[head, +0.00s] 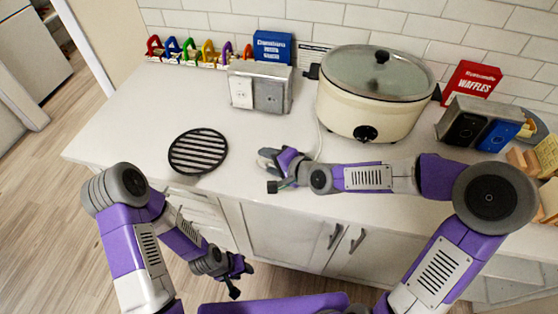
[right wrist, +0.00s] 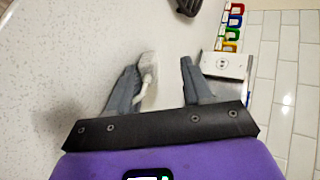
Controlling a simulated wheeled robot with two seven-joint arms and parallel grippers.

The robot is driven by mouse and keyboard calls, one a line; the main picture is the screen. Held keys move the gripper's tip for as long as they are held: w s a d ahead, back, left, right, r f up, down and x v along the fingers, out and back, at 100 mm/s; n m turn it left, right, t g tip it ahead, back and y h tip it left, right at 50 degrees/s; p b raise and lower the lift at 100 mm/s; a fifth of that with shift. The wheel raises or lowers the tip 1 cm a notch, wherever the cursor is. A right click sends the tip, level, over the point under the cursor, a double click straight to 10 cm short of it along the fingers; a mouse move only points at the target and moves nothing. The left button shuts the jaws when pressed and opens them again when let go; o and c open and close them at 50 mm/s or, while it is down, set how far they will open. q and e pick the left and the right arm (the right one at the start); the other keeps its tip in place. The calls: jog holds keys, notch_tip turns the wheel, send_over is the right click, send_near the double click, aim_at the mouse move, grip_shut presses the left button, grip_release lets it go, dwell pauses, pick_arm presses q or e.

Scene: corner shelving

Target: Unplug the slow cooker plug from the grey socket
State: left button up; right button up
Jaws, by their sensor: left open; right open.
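The cream slow cooker (head: 368,108) with a glass lid stands at the back of the counter. A white cord (head: 319,140) runs from it down behind my right forearm. The grey socket (head: 269,97) is beside a white one on a metal box, and I see no plug in it. A white plug-like piece (right wrist: 149,66) with a cord lies by the left finger in the right wrist view; whether it touches the finger is unclear. My right gripper (right wrist: 158,64) is open, low over the counter in front of the box. My left gripper (head: 237,277) is open, below the counter front.
A round black grate (head: 198,151) lies on the counter at left. Coloured clip-like items (head: 190,52), a blue box (head: 272,47) and a red waffle box (head: 470,80) line the wall. The counter between grate and socket box is clear.

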jog(key=p+v, duration=0.2)
jog(key=v, duration=0.2)
jog(key=shift+s+d+r, duration=0.1)
jog(key=shift+d+r, duration=0.1)
jog(key=shift+r, duration=0.05)
jog(key=shift+p+v, duration=0.9)
jog(key=shift+v, duration=0.2)
jog(key=shift+a, duration=0.1)
